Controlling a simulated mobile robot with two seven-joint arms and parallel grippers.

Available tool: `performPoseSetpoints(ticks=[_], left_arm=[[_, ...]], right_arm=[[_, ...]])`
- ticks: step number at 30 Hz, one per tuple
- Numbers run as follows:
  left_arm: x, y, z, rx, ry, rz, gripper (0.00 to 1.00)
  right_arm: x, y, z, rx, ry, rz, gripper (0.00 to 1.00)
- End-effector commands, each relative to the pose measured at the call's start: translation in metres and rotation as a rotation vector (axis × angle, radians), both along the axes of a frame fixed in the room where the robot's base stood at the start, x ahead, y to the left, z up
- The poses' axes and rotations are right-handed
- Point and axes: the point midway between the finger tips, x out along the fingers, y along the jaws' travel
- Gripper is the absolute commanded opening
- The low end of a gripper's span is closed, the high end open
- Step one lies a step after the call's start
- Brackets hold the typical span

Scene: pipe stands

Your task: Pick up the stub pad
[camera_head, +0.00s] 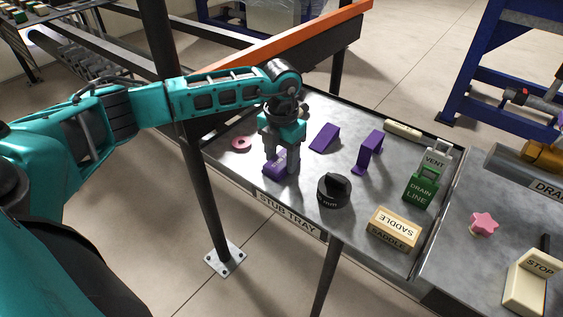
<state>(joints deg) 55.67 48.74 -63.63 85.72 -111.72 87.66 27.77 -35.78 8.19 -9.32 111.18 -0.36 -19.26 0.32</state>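My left gripper (281,165) points down at the left part of the grey stub tray (290,206), its two grey fingers apart. A small purple block (273,170) lies at the fingertips, partly between them and partly hidden by them. It may be the stub pad, but no label on it is readable. I cannot tell whether the fingers press on it. It looks to be resting on the tray. A purple wedge (325,138) and a purple bent bracket (368,152) stand to the right. My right gripper does not show.
The tray also holds a pink ring (242,143), a black knob (333,190), a saddle block (394,228), a green drain line tag (421,188), a vent tag (436,156) and a cream bar (403,130). A dark post (203,190) stands before the tray's left end.

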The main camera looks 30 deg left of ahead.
Motion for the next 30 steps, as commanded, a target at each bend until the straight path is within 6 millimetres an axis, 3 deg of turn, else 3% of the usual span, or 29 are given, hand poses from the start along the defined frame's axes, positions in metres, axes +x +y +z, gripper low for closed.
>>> performPoseSetpoints(ticks=[9, 20, 26, 30], left_arm=[[0.000, 0.000, 0.000, 0.000, 0.000, 0.000, 0.23], [0.001, 0.000, 0.006, 0.000, -0.003, 0.000, 0.22], [0.001, 0.000, 0.031, -0.001, -0.004, -0.001, 0.22], [0.001, 0.000, 0.065, -0.001, -0.007, 0.000, 0.22]], right_arm=[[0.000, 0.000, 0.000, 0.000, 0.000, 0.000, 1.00], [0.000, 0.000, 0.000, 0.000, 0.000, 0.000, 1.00], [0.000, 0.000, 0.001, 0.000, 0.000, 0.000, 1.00], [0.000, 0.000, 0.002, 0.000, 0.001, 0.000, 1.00]])
